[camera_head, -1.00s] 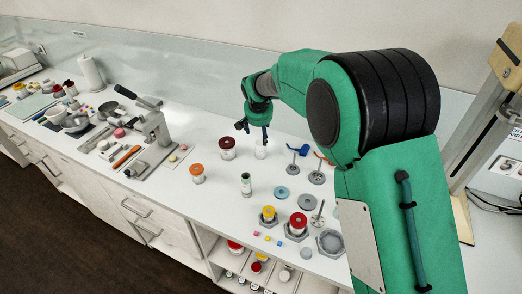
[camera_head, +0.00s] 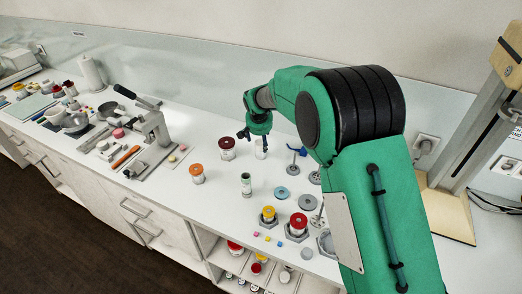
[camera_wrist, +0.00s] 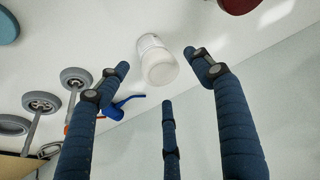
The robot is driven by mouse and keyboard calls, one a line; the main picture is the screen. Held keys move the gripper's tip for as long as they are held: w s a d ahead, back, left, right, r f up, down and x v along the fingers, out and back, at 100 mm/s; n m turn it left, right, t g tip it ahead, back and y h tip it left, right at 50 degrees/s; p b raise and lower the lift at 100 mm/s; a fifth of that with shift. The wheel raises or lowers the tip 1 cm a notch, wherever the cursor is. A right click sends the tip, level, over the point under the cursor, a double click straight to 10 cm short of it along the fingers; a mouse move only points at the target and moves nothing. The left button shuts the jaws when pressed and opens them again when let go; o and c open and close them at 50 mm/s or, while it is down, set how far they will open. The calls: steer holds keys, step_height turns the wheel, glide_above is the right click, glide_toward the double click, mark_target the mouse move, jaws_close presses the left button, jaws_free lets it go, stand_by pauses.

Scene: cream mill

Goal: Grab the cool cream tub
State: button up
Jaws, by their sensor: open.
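A white tub (camera_wrist: 157,60) with a pale top and faint print on its side lies ahead of my fingers in the wrist view. I take it for the cool cream tub, though its label is unreadable. In the head view the white tub (camera_head: 261,153) stands on the counter, partly hidden by my fingers. My gripper (camera_head: 255,142) is open above and close to it. In the wrist view my gripper (camera_wrist: 158,76) has its three blue fingers spread around the tub's line, with nothing held. I cannot tell whether any finger touches the tub.
A dark-red-lidded jar (camera_head: 227,149) stands just left of the tub, and an orange-lidded jar (camera_head: 197,174) is farther left. A blue-handled tool (camera_wrist: 121,106) and grey wheel-like discs (camera_wrist: 76,77) lie nearby. A grey press (camera_head: 155,130) stands at left.

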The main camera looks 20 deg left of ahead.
mark_target(261, 143)
steer(key=shift+b+x, duration=0.55)
steer(key=shift+x, duration=2.05)
steer(key=c, duration=1.2)
